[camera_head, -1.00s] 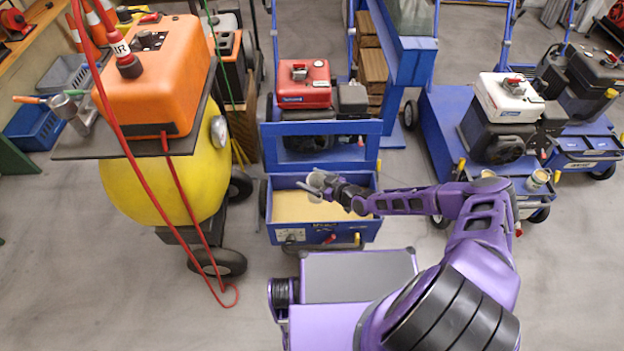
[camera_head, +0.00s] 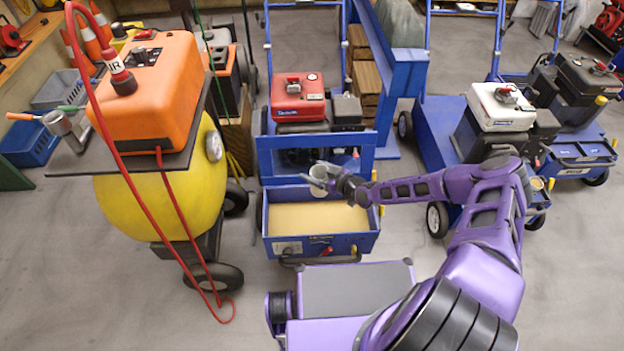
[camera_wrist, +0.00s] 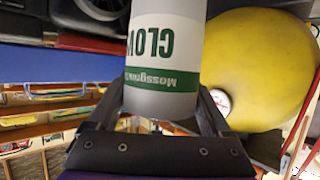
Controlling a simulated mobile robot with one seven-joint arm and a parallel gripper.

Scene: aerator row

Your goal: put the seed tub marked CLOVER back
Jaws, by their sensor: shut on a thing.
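The CLOVER seed tub (camera_wrist: 165,50) is a white cylinder with a green band and green lettering, upside down in the wrist view. My gripper (camera_wrist: 168,110) is shut around it, one finger on each side. In the head view my gripper (camera_head: 332,181) holds the small pale tub (camera_head: 318,174) above the back edge of a blue tray with a tan inside (camera_head: 318,217). Height above the tray is hard to tell, and the lettering is unreadable there.
A red-engined blue machine (camera_head: 298,98) stands behind the tray. A yellow tank (camera_head: 160,190) with an orange unit and red hose stands at left. A white-engined blue machine (camera_head: 500,106) stands at right, with a small cup-like tub (camera_head: 537,184) partly behind my arm.

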